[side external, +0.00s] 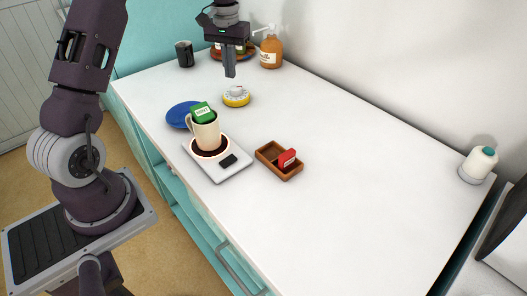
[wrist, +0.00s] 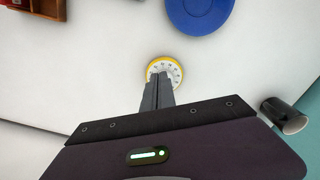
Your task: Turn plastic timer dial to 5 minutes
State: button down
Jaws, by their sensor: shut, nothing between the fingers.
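The plastic timer (side external: 236,97) is a small round piece with a yellow base and a white dial, lying on the white counter. In the wrist view the timer (wrist: 165,70) shows its marked ring, but my fingers hide much of the dial's centre, so I cannot read its setting. My gripper (side external: 230,76) points down above the timer, and its fingers are together with nothing between them. In the wrist view my gripper (wrist: 158,76) overlaps the near part of the dial. In the side view the fingertips appear slightly above the timer, apart from it.
A blue plate (side external: 180,114) lies left of the timer. A cream mug (side external: 205,133) with a green packet stands on a scale (side external: 231,171). A wooden tray (side external: 267,153) holds a red packet. A dark cup (side external: 184,54) and a brown bottle (side external: 271,52) stand behind.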

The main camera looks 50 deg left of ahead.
notch_tip(320, 180, down, 6)
jog(key=shift+f, duration=0.1)
jog(key=shift+w+a, duration=0.35)
jog(key=shift+w, duration=0.15)
dwell(1.2)
jog(key=shift+a, duration=0.1)
dwell(0.3)
jog(key=shift+s, duration=0.1)
jog(key=shift+s, duration=0.3)
jog(key=shift+r, duration=0.25)
notch_tip(320, 180, up, 6)
jog(key=shift+f, duration=0.2)
